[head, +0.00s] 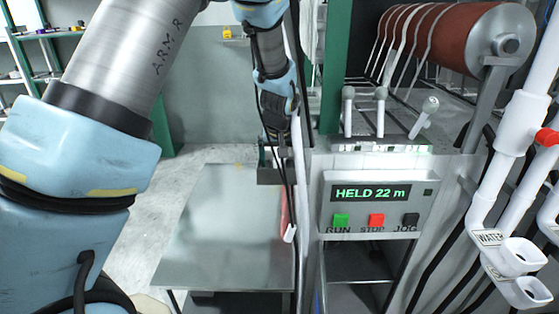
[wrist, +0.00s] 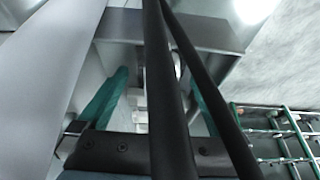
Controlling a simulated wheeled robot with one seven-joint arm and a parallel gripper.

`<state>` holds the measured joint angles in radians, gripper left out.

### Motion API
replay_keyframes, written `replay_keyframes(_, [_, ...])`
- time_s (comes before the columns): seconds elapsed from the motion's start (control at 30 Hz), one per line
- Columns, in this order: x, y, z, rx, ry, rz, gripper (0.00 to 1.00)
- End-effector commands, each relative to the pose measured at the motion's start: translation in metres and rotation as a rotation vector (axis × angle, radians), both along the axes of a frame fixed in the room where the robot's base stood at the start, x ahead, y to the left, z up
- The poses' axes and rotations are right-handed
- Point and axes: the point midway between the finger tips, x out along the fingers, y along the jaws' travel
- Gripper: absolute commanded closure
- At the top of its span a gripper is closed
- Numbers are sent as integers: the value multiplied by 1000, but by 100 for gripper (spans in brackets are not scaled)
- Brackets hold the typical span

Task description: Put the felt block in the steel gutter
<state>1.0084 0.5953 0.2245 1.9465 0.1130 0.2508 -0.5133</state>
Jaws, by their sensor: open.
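My gripper (head: 274,168) hangs at the end of the arm, over the far right part of a grey steel-topped table, close to the machine. It is open, and nothing shows held in it. Cables cross in front of it and hide part of the jaws. I cannot make out the felt block in either view. I cannot pick out the steel gutter with certainty either. A narrow red strip (head: 284,207) shows at the table's right edge, partly hidden by cables.
The table top (head: 225,235) looks bare. Right of it stands the machine with a control panel (head: 378,205) reading "HELD 22 m", several levers and a reddish-brown roller (head: 450,35). White pipes (head: 515,140) stand far right. A green shelf (head: 50,32) is at back left; floor shows left.

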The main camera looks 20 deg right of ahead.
Motion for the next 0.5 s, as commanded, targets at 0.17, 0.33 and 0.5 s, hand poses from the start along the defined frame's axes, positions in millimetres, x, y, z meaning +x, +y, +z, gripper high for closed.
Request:
replay_keyframes(0.17, [-1,0,7,-2,-1,0,0])
replay_keyframes(0.33, [-10,4,30,-5,-3,0,0])
replay_keyframes(0.5, [-23,10,63,-5,-3,-2,0])
